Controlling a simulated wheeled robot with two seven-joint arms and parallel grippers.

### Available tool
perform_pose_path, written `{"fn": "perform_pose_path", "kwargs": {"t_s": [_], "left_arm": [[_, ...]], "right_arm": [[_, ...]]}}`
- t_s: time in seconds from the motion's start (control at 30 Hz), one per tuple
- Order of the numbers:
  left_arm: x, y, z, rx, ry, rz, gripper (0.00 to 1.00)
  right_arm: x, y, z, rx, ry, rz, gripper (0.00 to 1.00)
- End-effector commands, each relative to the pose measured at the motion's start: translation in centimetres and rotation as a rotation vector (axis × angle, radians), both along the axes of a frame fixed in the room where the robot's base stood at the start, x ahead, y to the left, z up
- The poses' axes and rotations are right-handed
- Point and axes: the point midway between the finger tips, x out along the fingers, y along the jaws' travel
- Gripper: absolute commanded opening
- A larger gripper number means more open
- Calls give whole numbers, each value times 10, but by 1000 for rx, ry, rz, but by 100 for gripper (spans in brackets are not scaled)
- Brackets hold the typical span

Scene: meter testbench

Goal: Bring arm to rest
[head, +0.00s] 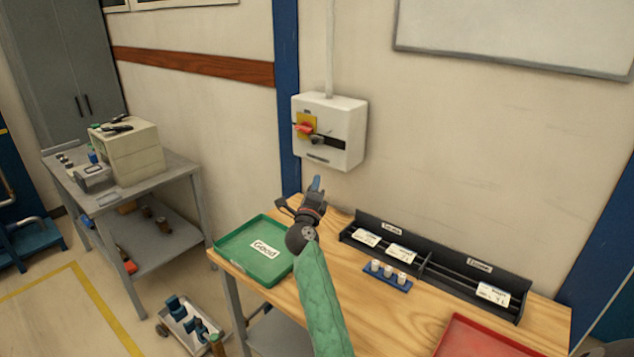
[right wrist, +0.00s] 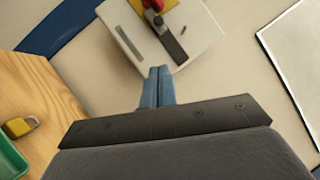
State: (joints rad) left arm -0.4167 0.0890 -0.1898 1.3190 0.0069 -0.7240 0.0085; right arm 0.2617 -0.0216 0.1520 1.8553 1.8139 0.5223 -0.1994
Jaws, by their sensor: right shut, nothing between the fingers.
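My right arm, in a green sleeve, reaches up over the wooden bench in the head view. Its right gripper (head: 316,184) has its blue fingers shut and empty, just below the white switch box (head: 330,132) in the picture. The box has a red handle (head: 303,127) on a yellow plate and a black lever (head: 325,141). My left gripper is not in view.
The wooden bench (head: 385,315) holds a green tray (head: 228,247) marked "Good", a black rack (head: 450,262), a blue holder (head: 388,281) with white cylinders, and a red tray (head: 490,340). A yellow padlock (right wrist: 19,127) lies on the bench. A grey cart (head: 170,172) stands left.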

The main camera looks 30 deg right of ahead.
Motion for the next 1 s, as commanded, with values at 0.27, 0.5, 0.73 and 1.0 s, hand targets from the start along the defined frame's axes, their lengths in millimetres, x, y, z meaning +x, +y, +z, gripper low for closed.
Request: {"fn": "perform_pose_path", "kwargs": {"t_s": [0.27, 0.5, 0.73, 1.0], "left_arm": [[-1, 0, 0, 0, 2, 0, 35], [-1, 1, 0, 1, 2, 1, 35], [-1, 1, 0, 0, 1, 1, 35], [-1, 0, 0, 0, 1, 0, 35]], "right_arm": [[0, 0, 0, 0, 0, 0, 0], [-1, 1, 0, -4, -1, 1, 0], [-22, 35, 3, -219, 8, 90, 0], [-79, 143, -26, -737, 122, 369, 0]]}}
